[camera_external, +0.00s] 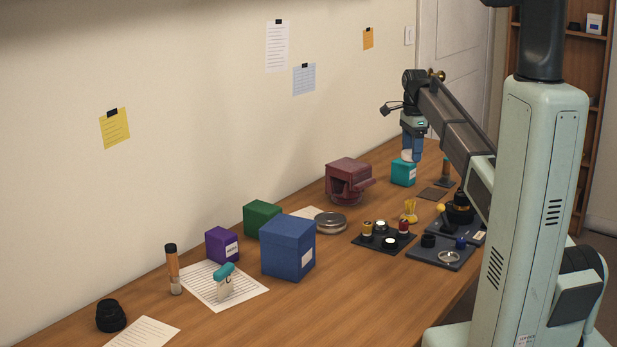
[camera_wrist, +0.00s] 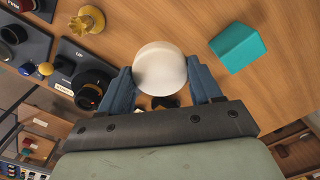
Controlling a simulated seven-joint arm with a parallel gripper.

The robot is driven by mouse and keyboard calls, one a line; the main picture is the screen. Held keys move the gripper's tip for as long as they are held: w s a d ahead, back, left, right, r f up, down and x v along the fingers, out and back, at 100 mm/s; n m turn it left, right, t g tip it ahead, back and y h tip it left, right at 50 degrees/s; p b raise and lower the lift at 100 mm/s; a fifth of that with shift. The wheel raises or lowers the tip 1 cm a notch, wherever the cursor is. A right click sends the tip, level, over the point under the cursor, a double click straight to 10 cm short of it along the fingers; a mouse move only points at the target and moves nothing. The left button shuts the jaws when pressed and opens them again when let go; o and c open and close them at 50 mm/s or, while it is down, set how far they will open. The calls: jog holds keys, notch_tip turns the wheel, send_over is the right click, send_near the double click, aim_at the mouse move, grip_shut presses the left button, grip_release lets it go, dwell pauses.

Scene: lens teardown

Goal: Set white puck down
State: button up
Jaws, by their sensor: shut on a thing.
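The white puck (camera_wrist: 160,69) is held between the two blue fingers of my gripper (camera_wrist: 161,82) in the wrist view. In the external view my gripper (camera_external: 411,150) is at the far end of the table, and the white puck (camera_external: 407,156) shows as a small pale edge at its fingertips. It appears just above or beside the teal box (camera_external: 403,173). In the wrist view the teal box (camera_wrist: 238,47) stands to the right of the puck, apart from it. Whether the puck touches anything below is not clear.
A dark red box-like device (camera_external: 348,180) stands left of the teal box. A dark tray (camera_external: 384,238) with several small parts and a second tray (camera_external: 441,252) lie nearer. A yellow part (camera_wrist: 87,20) and a black lens (camera_wrist: 91,88) are left of my gripper. Bare wood surrounds the puck.

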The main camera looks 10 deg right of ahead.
jog(key=shift+s+a+r, duration=0.1)
jog(key=shift+a+r, duration=0.2)
jog(key=shift+r, duration=0.25)
jog(key=shift+a+r, duration=0.25)
jog(key=shift+r, duration=0.25)
jog(key=s+a+n, duration=0.3)
jog(key=s+a, duration=0.2)
jog(key=a, duration=0.8)
jog(key=s+a+n, duration=0.3)
jog(key=s+a, duration=0.2)
jog(key=a, duration=0.8)
jog(key=s+a+n, duration=0.2)
jog(key=s+a, duration=0.4)
jog(key=a, duration=0.6)
jog(key=s+a+n, duration=0.5)
jog(key=s+a, duration=0.8)
jog(key=s, duration=0.4)
jog(key=s+a+n, duration=0.4)
jog(key=s+a, duration=0.8)
jog(key=s, duration=0.5)
jog(key=shift+a+f, duration=0.2)
jog(key=shift+f, duration=7.35)
jog(key=shift+s+f, duration=0.1)
